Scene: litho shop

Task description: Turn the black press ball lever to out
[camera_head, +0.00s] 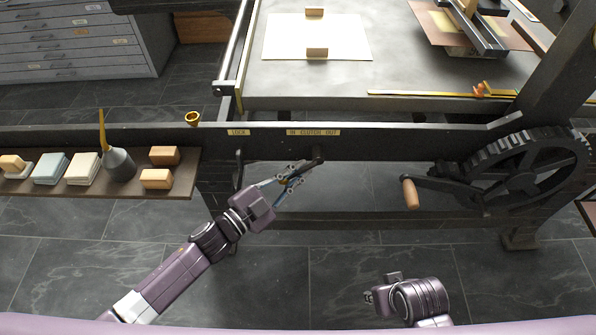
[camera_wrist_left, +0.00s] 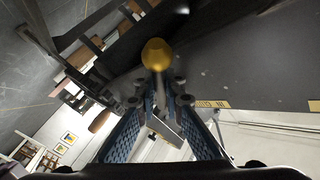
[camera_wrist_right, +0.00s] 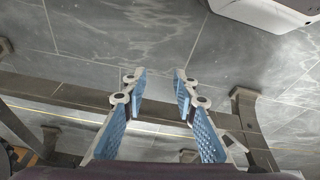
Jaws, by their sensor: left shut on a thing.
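The clutch ball lever hangs from a dark pivot (camera_head: 318,154) on the black press rail, below the plate reading IN CLUTCH OUT (camera_head: 313,132). My left gripper (camera_head: 298,170) reaches it from below left and is shut on the lever. In the left wrist view a brass ball (camera_wrist_left: 157,53) shows at the fingertips of the left gripper (camera_wrist_left: 158,88); the fingers hide part of the lever. The lever's exact angle is hard to tell. My right gripper (camera_head: 371,297) is low over the floor, away from the press; its wrist view shows it open and empty (camera_wrist_right: 158,84).
A second lever (camera_head: 238,165) hangs under the LOCK plate (camera_head: 238,132), left of my left gripper. A crank with a wooden handle (camera_head: 410,193) and a gear wheel (camera_head: 525,165) are at right. A shelf (camera_head: 120,190) with blocks and an oil can (camera_head: 117,160) is at left.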

